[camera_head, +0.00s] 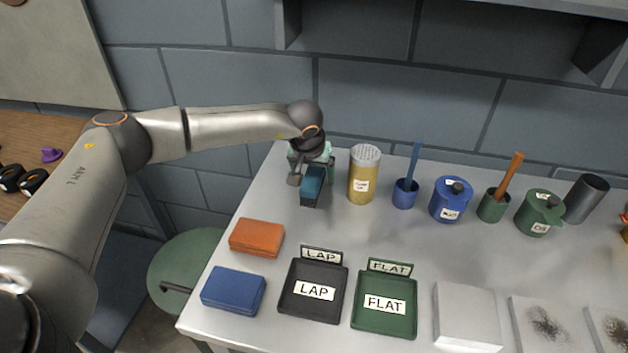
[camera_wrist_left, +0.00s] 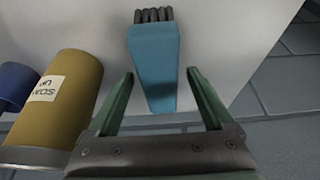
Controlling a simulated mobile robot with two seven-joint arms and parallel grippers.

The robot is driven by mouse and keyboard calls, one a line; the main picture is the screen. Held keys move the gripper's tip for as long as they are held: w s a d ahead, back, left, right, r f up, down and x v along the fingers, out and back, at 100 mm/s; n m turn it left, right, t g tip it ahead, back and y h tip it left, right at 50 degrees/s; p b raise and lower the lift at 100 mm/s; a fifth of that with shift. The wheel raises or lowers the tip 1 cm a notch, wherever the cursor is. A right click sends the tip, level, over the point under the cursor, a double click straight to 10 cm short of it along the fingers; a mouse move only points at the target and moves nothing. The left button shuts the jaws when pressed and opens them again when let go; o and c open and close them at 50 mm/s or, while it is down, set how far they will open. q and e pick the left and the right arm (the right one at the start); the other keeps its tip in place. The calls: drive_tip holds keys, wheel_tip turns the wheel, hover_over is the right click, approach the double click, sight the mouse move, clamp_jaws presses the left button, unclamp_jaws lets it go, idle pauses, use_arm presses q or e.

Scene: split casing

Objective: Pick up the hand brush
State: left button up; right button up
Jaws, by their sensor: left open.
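My left gripper (camera_wrist_left: 160,76) is open, with a finger on each side of that end and a gap to each. In the head view the left gripper (camera_head: 312,162) is over the back end of the brush and partly hides it. My right gripper is not in view.
A yellow shaker can (camera_head: 361,178) stands close right of the brush; it also shows in the left wrist view (camera_wrist_left: 62,100). Blue and green pots stand further right. An orange box (camera_head: 257,238), a blue box (camera_head: 234,290), the LAP tray (camera_head: 290,302) and the FLAT tray (camera_head: 360,318) lie in front.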

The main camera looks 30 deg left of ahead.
use_arm(q)
clamp_jaws()
idle(0.7)
